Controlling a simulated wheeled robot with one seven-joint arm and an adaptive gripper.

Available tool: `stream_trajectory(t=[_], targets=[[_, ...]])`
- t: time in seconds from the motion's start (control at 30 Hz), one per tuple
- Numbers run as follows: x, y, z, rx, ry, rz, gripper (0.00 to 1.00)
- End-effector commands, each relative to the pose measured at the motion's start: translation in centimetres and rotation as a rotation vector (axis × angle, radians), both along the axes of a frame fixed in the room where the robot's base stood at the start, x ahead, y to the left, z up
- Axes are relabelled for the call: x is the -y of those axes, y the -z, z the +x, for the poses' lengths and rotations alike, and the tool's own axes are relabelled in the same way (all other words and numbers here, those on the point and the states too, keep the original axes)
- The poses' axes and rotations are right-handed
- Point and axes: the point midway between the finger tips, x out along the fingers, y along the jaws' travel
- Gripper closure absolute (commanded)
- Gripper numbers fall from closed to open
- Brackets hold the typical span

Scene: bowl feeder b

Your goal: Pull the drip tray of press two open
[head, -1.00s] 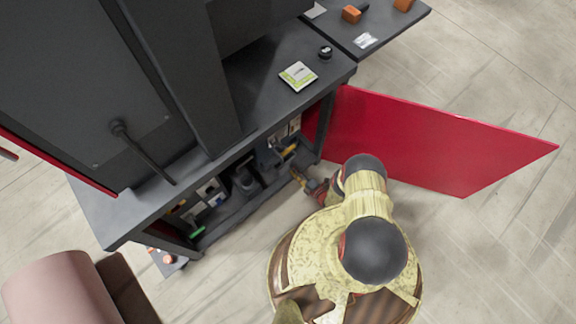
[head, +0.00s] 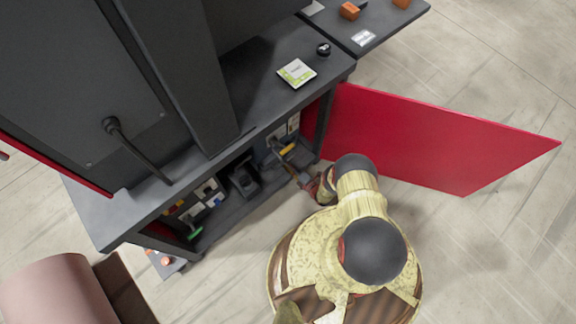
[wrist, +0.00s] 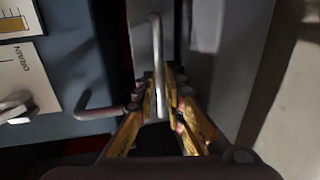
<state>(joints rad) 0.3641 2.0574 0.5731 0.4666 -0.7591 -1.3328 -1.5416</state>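Press two's housing is not labelled in view; a dark machine stands on the grey bench (head: 85,205). Under it an open cabinet shows in the head view. My gripper (head: 302,178) reaches into the right end of this cabinet; its tips are small there. In the wrist view my gripper (wrist: 160,85) has yellow fingers closed in on either side of an upright metal bar handle (wrist: 157,45). The handle sits on a grey front (wrist: 210,50), seemingly the drip tray; its body is mostly hidden. The fingers appear to touch the bar.
A red door (head: 430,140) stands open right of my arm. A second bent metal handle (wrist: 95,112) and a labelled panel (wrist: 25,75) lie left of my gripper. Several small items sit inside the cabinet. A pink roll (head: 45,290) stands at lower left. Floor at lower right is clear.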

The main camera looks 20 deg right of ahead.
Motion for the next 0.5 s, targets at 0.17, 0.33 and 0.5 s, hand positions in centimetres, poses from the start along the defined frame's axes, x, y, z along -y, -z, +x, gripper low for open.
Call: stream_trajectory(t=[0.17, 0.33, 0.5], targets=[[0.01, 0.02, -0.01, 0.000, 0.000, 0.000, 1.00], [0.01, 0.03, -0.02, -0.001, 0.000, 0.000, 1.00], [0.01, 0.03, -0.03, -0.001, 0.000, 0.000, 1.00]])
